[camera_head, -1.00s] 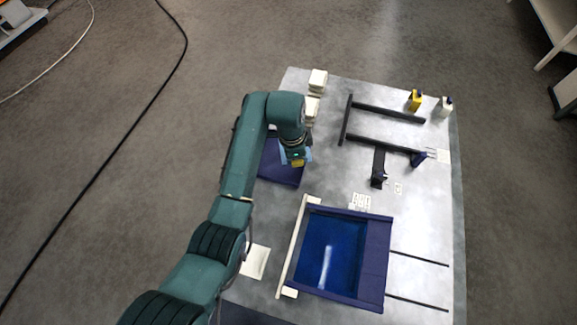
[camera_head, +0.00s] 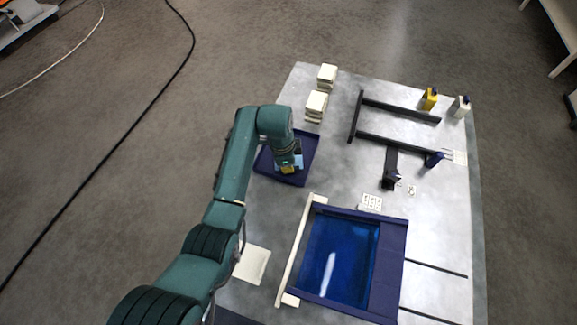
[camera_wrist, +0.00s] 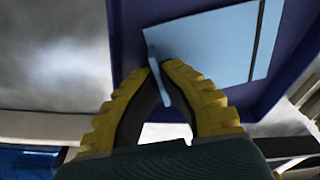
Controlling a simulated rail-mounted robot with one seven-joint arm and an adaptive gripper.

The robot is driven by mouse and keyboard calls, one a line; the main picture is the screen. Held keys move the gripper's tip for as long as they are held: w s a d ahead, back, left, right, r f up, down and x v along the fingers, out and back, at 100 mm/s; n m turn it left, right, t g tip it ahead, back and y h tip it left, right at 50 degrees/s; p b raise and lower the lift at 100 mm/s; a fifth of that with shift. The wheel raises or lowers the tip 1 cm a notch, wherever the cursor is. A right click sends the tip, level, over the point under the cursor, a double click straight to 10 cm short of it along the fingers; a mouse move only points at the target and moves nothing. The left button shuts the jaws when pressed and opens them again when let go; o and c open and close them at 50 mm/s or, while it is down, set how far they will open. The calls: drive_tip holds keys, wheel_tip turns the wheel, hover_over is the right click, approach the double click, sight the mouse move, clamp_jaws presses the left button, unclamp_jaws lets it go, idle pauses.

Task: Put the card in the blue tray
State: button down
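The card (camera_wrist: 215,40) is a flat light-blue sheet with a narrow upright tab at its near edge. My gripper (camera_wrist: 158,72) has its yellow ribbed fingertips closed together around that tab. In the head view, my gripper (camera_head: 288,170) points down over the small dark blue tray (camera_head: 306,142), and bits of the light-blue card (camera_head: 298,162) show beside it. The tray's dark blue floor and side also show around the card in the wrist view (camera_wrist: 125,30). The card is within the tray's outline; whether it touches the floor I cannot tell.
Cream blocks (camera_head: 316,104) stand behind the tray. A large blue-lined bin (camera_head: 340,262) with a cream bar along its left side stands in front. A black frame (camera_head: 395,140) and yellow (camera_head: 429,98) and white bottles (camera_head: 459,106) are at the back right. A cream pad (camera_head: 251,265) lies near my arm.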

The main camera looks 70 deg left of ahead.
drive_tip(key=shift+f, duration=0.15)
drive_tip(key=c, duration=1.5)
unclamp_jaws()
drive_tip(key=r+p, duration=0.1)
drive_tip(key=r, duration=0.3)
drive_tip(key=s+r+p, duration=0.1)
drive_tip(key=r+p, duration=0.1)
drive_tip(key=r, duration=0.2)
drive_tip(key=r+p, duration=0.2)
drive_tip(key=r, duration=0.2)
drive_tip(key=shift+s+r, duration=0.1)
drive_tip(key=shift+s, duration=0.2)
